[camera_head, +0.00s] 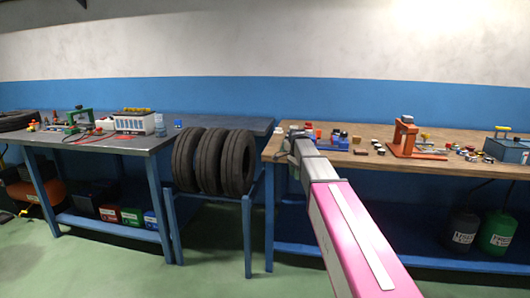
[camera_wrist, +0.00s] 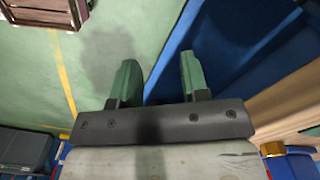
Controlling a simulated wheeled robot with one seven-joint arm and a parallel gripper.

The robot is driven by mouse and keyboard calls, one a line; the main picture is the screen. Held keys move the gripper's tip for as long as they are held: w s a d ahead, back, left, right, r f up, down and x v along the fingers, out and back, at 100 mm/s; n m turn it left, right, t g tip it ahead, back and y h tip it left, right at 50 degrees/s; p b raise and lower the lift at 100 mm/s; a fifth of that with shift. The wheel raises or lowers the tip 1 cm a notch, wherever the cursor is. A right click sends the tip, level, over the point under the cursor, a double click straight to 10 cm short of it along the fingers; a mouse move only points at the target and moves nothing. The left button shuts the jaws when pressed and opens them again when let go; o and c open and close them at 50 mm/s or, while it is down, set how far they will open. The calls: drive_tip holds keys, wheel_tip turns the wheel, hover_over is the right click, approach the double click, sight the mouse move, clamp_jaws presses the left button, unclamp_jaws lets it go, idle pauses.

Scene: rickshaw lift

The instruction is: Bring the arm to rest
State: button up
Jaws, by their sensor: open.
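My arm, with a pink link and a grey forearm, reaches forward in the head view to the left end of the wooden workbench (camera_head: 350,130). My gripper (camera_wrist: 157,76) shows in the wrist view with its two green fingers apart. Nothing is between the fingers. Green floor and a blue surface lie beyond them. In the head view the gripper is mostly hidden behind the arm, near the bench's left edge.
Several black tyres (camera_head: 214,161) stand on a blue rack left of my arm. A grey-topped workbench (camera_head: 120,145) is farther left. An orange press (camera_head: 405,138) stands on the wooden bench. A wooden crate (camera_wrist: 42,12) sits on the floor. Green floor in front is clear.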

drive_tip(key=s+d+f+n, duration=0.2)
drive_tip(key=s+f+n, duration=0.4)
drive_tip(key=s+f, duration=0.5)
drive_tip(key=s+d+f+n, duration=0.2)
drive_tip(key=s+f+n, duration=0.5)
drive_tip(key=s+f, duration=0.5)
drive_tip(key=s, duration=0.6)
drive_tip(key=shift+s+d+f+n, duration=0.2)
drive_tip(key=shift+s+d+n, duration=0.1)
drive_tip(key=shift+d, duration=0.05)
